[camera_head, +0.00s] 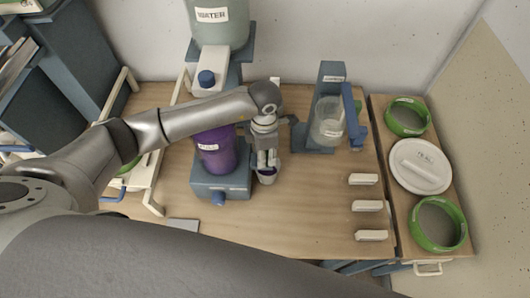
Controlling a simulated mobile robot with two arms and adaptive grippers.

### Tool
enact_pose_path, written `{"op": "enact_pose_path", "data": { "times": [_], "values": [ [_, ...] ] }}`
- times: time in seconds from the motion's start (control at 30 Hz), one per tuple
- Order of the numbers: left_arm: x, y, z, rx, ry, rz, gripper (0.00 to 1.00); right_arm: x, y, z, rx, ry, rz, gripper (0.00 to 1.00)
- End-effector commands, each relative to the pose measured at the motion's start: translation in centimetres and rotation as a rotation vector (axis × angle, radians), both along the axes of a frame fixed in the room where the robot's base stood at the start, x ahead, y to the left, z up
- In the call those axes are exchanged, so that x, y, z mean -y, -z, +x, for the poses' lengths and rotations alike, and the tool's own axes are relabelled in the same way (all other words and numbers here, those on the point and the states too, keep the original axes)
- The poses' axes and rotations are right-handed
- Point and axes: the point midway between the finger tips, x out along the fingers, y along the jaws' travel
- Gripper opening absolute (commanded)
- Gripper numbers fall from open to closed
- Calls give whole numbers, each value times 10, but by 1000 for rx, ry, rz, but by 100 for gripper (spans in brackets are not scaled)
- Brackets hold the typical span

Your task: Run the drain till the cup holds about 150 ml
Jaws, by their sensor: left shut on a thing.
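My left arm crosses in front of the container's upper part. My right gripper is not in view.
A tank labelled WATER (225,27) stands behind. A blue stand (311,139) holds a clear vessel (328,125). Several white labelled blocks (367,206) lie at the right. The front middle table is clear.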

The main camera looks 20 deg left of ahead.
Motion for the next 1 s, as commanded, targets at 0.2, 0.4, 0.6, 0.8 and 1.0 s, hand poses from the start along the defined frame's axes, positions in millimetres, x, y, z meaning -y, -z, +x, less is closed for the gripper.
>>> {"op": "enact_pose_path", "data": {
  "times": [0.2, 0.4, 0.6, 0.8, 1.0],
  "values": [
    [-1, 3, 1, 2, -153, 2, 10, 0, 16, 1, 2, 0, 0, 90],
    [-1, 2, 1, 3, -316, 1, 10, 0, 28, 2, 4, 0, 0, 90],
    [-1, 2, 0, 1, -459, 2, 10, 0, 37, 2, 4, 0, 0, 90],
    [-1, 1, 0, 2, -560, 1, 10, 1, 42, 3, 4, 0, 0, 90],
    [-1, 0, 0, 3, -613, 2, 10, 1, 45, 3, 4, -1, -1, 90]
  ]
}}
